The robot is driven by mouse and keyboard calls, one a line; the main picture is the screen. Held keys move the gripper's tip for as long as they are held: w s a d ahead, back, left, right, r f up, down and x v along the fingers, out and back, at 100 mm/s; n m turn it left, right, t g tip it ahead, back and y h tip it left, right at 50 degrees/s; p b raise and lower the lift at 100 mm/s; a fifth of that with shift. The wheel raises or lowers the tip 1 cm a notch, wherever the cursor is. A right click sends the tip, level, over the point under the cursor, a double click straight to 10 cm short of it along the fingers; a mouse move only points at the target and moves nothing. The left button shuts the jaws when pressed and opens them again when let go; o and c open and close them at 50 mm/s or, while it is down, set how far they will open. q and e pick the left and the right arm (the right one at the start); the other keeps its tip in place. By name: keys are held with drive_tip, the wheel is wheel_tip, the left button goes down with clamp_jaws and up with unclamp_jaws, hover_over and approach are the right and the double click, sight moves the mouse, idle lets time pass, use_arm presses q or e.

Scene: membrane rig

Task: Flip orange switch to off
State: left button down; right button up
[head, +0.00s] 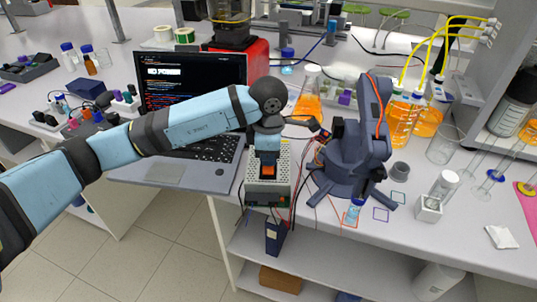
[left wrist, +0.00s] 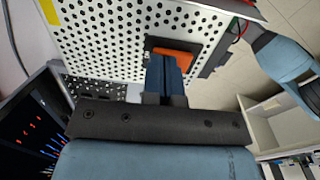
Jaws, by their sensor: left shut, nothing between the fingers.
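The orange switch (head: 268,171) sits on the face of a perforated pale metal box (head: 280,192) at the front of the bench. In the left wrist view the switch (left wrist: 184,55) is an orange rocker in a dark frame on the box's perforated panel (left wrist: 105,40). My left gripper (head: 267,164) is shut and empty, right at the switch. Its blue fingers (left wrist: 168,62) overlap the switch's lower part in the left wrist view; I cannot tell whether they touch it. The switch's position is unclear. My right gripper is not in view.
An open laptop (head: 165,172) stands left of the box, under my left arm. A dark blue desktop arm (head: 350,150) stands close on the right. Thin wires run beside the box. Flasks of orange liquid (head: 402,118) stand further right.

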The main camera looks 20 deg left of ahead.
use_arm(q)
drive_tip(key=shift+w+f+b, duration=0.1)
drive_tip(key=shift+f+b, duration=0.2)
drive_tip(key=shift+b, duration=0.1)
drive_tip(key=shift+r, duration=0.1)
drive_tip(key=shift+s, duration=0.25)
drive_tip(key=shift+s+d+r, duration=0.2)
drive_tip(key=shift+s, duration=0.35)
